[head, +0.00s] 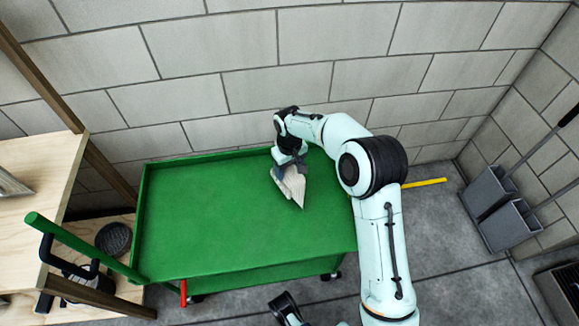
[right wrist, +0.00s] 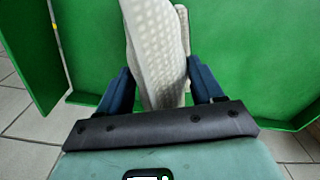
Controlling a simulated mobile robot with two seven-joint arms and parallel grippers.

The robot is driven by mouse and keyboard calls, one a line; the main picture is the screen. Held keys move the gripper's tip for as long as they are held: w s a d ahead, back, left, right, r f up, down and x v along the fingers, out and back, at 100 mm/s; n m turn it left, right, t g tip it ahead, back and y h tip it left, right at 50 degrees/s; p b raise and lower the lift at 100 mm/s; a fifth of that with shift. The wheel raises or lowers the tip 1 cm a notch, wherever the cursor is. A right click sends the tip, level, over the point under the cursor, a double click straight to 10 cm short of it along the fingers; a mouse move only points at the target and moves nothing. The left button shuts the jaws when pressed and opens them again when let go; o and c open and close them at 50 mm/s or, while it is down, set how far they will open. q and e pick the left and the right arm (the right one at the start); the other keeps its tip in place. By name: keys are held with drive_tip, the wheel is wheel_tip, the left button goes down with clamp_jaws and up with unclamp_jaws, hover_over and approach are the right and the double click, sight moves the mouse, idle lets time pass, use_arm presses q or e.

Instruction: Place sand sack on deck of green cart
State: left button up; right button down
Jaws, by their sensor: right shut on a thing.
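The sand sack (head: 293,188) is a small pale grey-white bag with a pointed lower end. My right gripper (head: 287,167) is shut on it, above the right part of the green cart's deck (head: 215,215). In the right wrist view the sack (right wrist: 158,45) sits between the two blue fingers of the gripper (right wrist: 161,85), with green deck behind it. I cannot tell whether the sack's lower end touches the deck. The rest of the deck is bare. A dark joint of mine shows at the bottom edge of the head view; my left gripper is not seen.
A block wall (head: 250,55) stands behind the cart. A wooden shelf (head: 35,185) is at the left, with a dark round item (head: 113,239) on its lower board. Grey long-handled dustpans (head: 505,222) stand at the right. A yellow bar (head: 425,183) lies right of the cart.

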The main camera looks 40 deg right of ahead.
drive_tip(key=shift+c, duration=0.8)
unclamp_jaws()
drive_tip(key=shift+f, duration=0.1)
use_arm(q)
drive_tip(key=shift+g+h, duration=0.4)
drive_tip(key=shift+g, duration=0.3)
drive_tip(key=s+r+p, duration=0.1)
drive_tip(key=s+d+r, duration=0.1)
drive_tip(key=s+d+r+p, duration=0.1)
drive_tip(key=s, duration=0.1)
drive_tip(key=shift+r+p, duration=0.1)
drive_tip(key=shift+p, duration=0.25)
use_arm(e)
wheel_tip(320, 180, up, 12)
drive_tip(key=shift+r, duration=0.2)
